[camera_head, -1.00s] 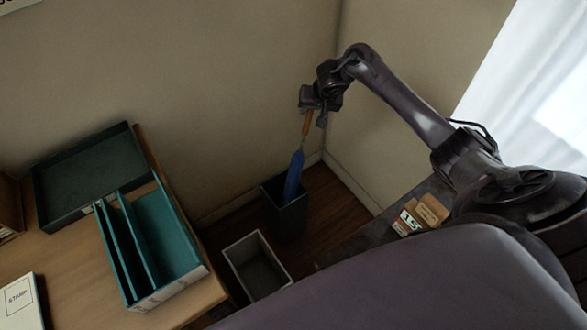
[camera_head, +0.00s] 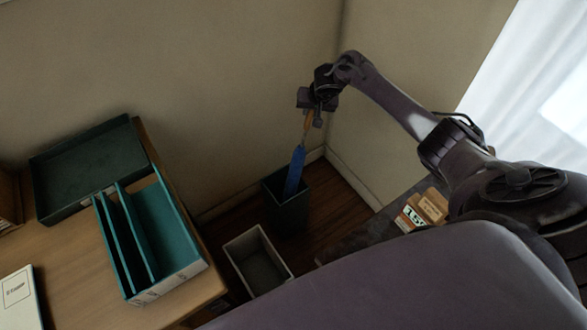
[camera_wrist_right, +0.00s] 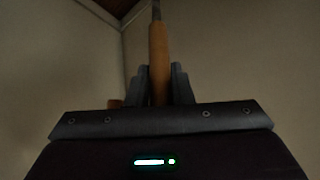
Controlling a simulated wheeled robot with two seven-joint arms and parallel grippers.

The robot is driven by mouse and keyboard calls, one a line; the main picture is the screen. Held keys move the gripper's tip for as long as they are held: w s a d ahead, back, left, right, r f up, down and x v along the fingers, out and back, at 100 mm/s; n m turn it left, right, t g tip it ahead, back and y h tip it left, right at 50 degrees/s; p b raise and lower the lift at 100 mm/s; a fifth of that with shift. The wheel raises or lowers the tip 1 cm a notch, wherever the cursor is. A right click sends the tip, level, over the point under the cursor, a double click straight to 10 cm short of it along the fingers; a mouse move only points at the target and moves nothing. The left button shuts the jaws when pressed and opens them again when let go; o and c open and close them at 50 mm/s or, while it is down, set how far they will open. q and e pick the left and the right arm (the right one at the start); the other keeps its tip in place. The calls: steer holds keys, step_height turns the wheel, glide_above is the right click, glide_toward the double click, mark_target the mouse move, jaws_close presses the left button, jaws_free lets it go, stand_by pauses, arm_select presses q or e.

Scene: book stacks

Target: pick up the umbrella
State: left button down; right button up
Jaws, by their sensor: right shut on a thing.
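The umbrella (camera_head: 295,171) is blue with a wooden handle. It stands slightly tilted, its lower part hidden inside a dark square bin (camera_head: 289,215) on the floor in the corner. My right gripper (camera_head: 309,117) is above the bin, shut on the umbrella's handle. In the right wrist view the wooden handle (camera_wrist_right: 158,55) runs up between the two fingers (camera_wrist_right: 162,85), with the thin shaft beyond it. My left gripper is not in view.
A lighter open box (camera_head: 257,262) stands on the floor beside the dark bin. At left, a wooden desk (camera_head: 75,270) holds a teal divided organizer (camera_head: 165,240) and a dark tray (camera_head: 90,165). Small boxes (camera_head: 428,208) sit on a dark surface at right. Walls close the corner behind.

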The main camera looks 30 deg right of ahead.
jaws_close()
steer(key=shift+w+r, duration=0.1)
steer(key=shift+r, duration=0.05)
steer(key=shift+r, duration=0.25)
step_height(320, 180, up, 19)
steer(key=p, duration=0.4)
steer(key=shift+r, duration=0.15)
stand_by(0.6)
